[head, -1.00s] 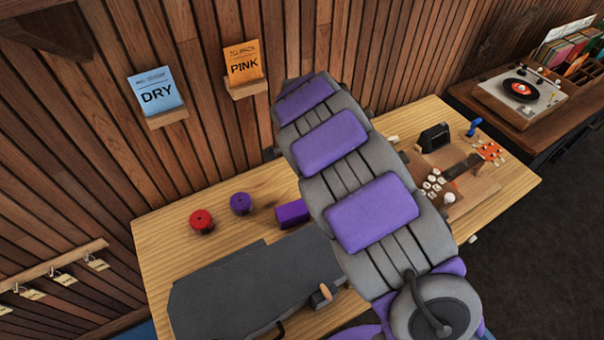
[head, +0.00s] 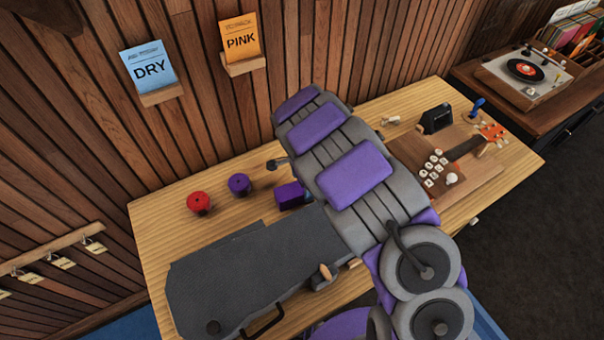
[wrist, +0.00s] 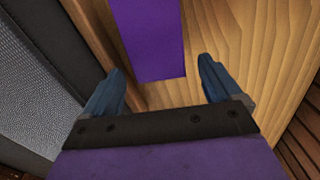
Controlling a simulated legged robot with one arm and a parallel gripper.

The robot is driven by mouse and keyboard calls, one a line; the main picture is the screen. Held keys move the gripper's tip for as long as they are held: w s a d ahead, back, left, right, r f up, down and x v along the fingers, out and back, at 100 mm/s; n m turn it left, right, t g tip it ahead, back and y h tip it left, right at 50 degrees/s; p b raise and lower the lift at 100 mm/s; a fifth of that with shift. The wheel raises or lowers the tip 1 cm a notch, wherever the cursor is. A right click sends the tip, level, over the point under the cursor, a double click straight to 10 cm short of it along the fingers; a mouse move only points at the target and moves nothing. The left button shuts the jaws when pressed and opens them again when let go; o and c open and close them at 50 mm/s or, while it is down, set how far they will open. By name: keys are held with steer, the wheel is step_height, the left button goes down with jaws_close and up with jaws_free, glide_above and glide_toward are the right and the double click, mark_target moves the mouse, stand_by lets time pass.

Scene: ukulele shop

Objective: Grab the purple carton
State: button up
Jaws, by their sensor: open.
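The purple carton (head: 289,194) is a small box on the wooden table, just right of the purple round object and by the edge of the dark grey case. In the wrist view the purple carton (wrist: 149,38) shows as a flat purple face ahead of my gripper (wrist: 160,88). In the head view my arm hides most of my gripper, of which only a small part shows beside the carton.
A red round object (head: 199,202) and a purple round object (head: 239,184) stand left of the carton. The dark grey case (head: 240,280) lies close in front. A wooden board (head: 480,180) with small parts is at right. The slatted wall rises behind the table.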

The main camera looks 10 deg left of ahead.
steer(key=shift+f, duration=2.05)
steer(key=shift+c, duration=0.4)
